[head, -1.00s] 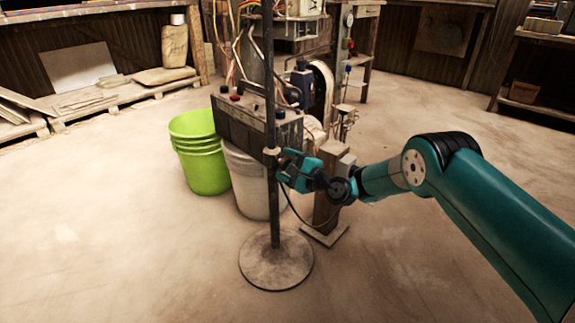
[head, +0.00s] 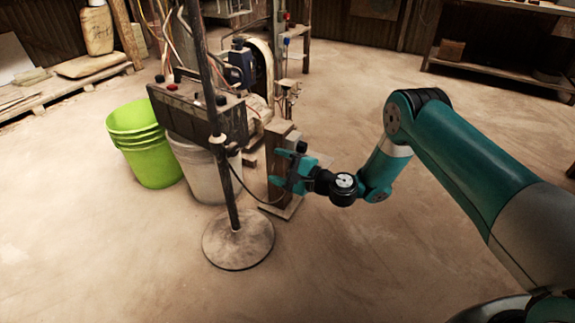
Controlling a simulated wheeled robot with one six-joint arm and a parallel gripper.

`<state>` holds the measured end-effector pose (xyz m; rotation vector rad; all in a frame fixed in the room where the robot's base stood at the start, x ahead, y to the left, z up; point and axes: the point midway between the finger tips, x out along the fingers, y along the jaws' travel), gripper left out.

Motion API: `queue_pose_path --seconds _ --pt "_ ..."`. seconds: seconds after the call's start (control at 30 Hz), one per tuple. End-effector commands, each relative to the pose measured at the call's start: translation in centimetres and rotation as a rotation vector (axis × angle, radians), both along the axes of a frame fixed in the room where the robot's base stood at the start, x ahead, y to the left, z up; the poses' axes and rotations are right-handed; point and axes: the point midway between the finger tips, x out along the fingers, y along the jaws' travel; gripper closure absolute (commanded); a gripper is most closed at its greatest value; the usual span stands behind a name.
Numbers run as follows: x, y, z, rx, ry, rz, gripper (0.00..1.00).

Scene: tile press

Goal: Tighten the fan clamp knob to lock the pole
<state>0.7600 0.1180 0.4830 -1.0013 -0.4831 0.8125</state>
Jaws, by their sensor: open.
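The dark fan pole (head: 229,190) stands nearly upright in the head view on a round, dusty base (head: 238,243). A pale clamp collar (head: 217,139) sits around the pole at about the height of the bucket rims. My teal gripper (head: 273,167) is open and empty, right of the pole and slightly below the collar. A clear gap separates its fingers from the pole. The fan head is out of view above.
A wooden post (head: 281,150) on a foot stands behind my gripper. A lime green bucket stack (head: 143,150) and a white bucket (head: 199,172) stand left of the pole. The press's control box (head: 195,108) is behind the pole. Open floor lies in front and right.

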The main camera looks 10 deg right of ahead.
Motion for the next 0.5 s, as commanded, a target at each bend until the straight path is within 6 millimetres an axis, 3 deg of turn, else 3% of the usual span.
queue_pose_path --seconds 0.03,0.5 --pt "0.2 0.1 -0.8 0.000 -0.010 0.003 0.30" --pt "-0.3 -1.1 -0.8 -0.001 -0.010 0.004 0.30"
